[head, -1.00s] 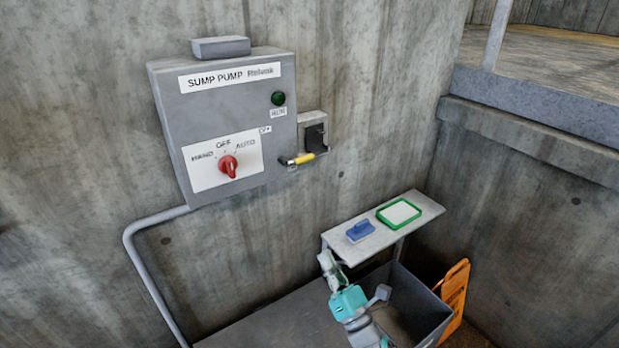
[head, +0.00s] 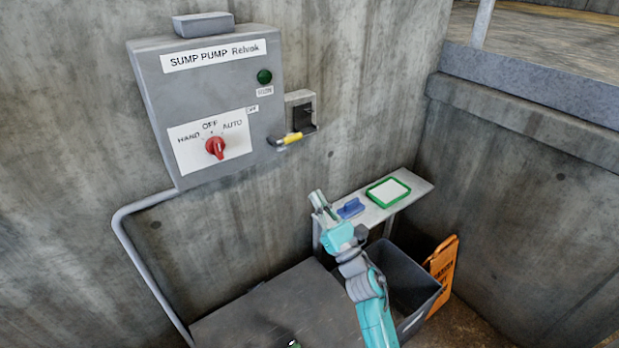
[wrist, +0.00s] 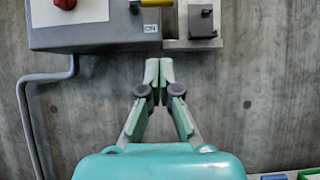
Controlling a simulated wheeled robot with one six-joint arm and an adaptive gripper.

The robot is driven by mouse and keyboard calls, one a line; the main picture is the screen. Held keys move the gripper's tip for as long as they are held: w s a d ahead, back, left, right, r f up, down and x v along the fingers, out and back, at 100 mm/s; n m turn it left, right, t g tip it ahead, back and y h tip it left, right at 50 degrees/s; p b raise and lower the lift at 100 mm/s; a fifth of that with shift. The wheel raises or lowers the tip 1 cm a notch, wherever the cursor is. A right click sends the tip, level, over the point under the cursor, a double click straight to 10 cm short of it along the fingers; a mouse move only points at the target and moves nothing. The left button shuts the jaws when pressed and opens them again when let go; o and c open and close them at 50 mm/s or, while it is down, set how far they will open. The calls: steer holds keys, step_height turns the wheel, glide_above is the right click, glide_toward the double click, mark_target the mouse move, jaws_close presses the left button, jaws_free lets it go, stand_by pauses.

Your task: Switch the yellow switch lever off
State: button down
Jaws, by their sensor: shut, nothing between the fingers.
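The yellow switch lever (head: 291,139) sticks out at the lower right side of the grey sump pump box (head: 208,95), in front of a small grey plate with a black block (head: 303,117). It also shows at the top edge of the wrist view (wrist: 152,3), partly cut off. My gripper (head: 318,197) is shut and empty. It is below the lever and a little to its right in the head view, apart from it. In the wrist view the fingertips (wrist: 158,66) meet just under the lever and box, against bare wall.
A red knob (head: 215,147) sits on the box front, with a green lamp (head: 264,76) above. A conduit (head: 142,262) runs down at left. A shelf (head: 408,193) with a blue item and green-framed tray stands right of my gripper, above a dark bin (head: 430,288). An orange sign (head: 444,262) leans behind.

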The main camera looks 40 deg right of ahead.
steer(key=s+r+x, duration=0.1)
steer(key=r+x, duration=0.1)
steer(key=x, duration=1)
steer(key=shift+s, duration=0.25)
